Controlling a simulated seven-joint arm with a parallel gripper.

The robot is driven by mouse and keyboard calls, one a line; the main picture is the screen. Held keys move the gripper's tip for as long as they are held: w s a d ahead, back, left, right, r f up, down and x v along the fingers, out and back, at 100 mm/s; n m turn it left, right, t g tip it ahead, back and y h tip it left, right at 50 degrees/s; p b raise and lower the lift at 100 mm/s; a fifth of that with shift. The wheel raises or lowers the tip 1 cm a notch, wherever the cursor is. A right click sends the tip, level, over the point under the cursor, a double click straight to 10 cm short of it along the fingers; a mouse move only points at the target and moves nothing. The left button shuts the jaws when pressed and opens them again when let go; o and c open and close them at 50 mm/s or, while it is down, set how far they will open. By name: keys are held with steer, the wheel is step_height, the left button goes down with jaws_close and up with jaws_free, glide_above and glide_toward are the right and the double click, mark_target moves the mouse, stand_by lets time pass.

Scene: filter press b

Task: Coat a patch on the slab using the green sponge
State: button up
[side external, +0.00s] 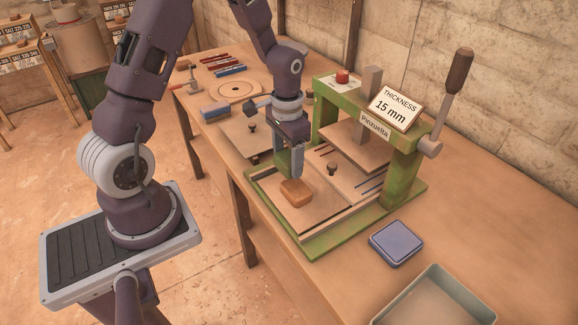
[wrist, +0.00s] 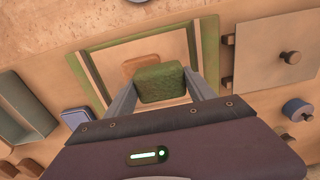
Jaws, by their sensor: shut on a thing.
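My gripper (side external: 289,168) points down over the bed of the green press. In the wrist view my gripper (wrist: 163,88) is shut on the green sponge (wrist: 162,83), with one finger on each side. The sponge is held above a flat tan board (side external: 322,209), which lies on the press bed and may be the slab. The board also shows in the wrist view (wrist: 118,58). A small orange-brown block (side external: 297,192) lies on the board, near the sponge. In the wrist view the sponge partly covers this block (wrist: 140,68). I cannot tell any coated patch.
The press frame (side external: 404,180) has a raised plate (side external: 355,145), a lever (side external: 459,75) and a "15 mm" thickness sign (side external: 394,108). A blue box (side external: 397,242) and an open tray (side external: 425,272) stand at the front right. A knobbed plate (wrist: 270,58) lies beside the press.

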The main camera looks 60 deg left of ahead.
mark_target(287, 158)
steer(key=shift+r, duration=2.4)
steer(key=shift+f, duration=0.15)
